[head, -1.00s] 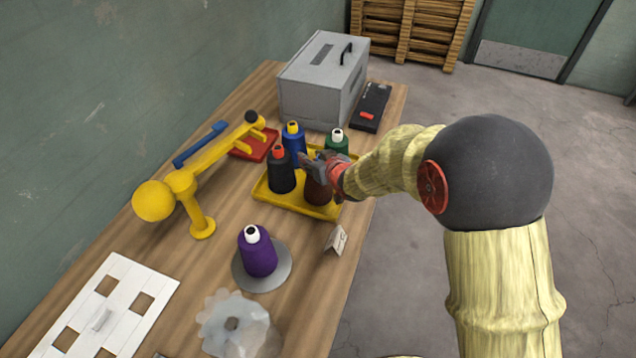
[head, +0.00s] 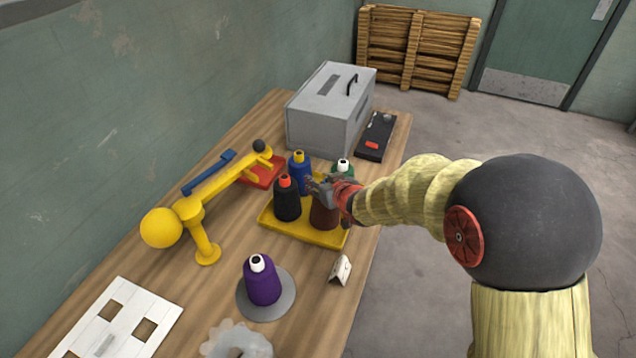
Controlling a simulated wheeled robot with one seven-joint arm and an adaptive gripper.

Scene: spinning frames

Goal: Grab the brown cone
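The brown cone (head: 324,215) stands in the front right part of the yellow tray (head: 285,230). My gripper (head: 318,190) is at the top of the brown cone and hides its tip. The fingers are small and partly overlap the cones behind, so I cannot tell whether they are open or shut on it. A black cone with a red top (head: 287,203) stands left of the brown one. A blue cone with a yellow top (head: 300,175) and a green cone with a white top (head: 343,168) stand behind, the green one partly hidden by my gripper.
A purple cone (head: 262,282) stands on a grey disc in front of the tray. A yellow arm-like stand (head: 205,205) is at left, a grey metal box (head: 325,110) behind. A small folded card (head: 340,270) is near the table's right edge.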

